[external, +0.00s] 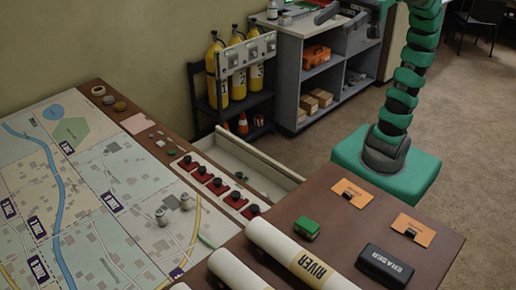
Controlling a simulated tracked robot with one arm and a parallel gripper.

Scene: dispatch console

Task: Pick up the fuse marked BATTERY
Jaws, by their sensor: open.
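I cannot read the word BATTERY on anything in the external view, so I cannot tell which thing is the fuse. A row of red blocks with black knobs (217,186) lies along the map's right side. My gripper (340,19) is at the top, open, in front of the grey shelf unit in the picture and well away from the console. No held object shows.
An open drawer (262,165) sits behind. Yellow cylinders (237,85) stand on a rack.

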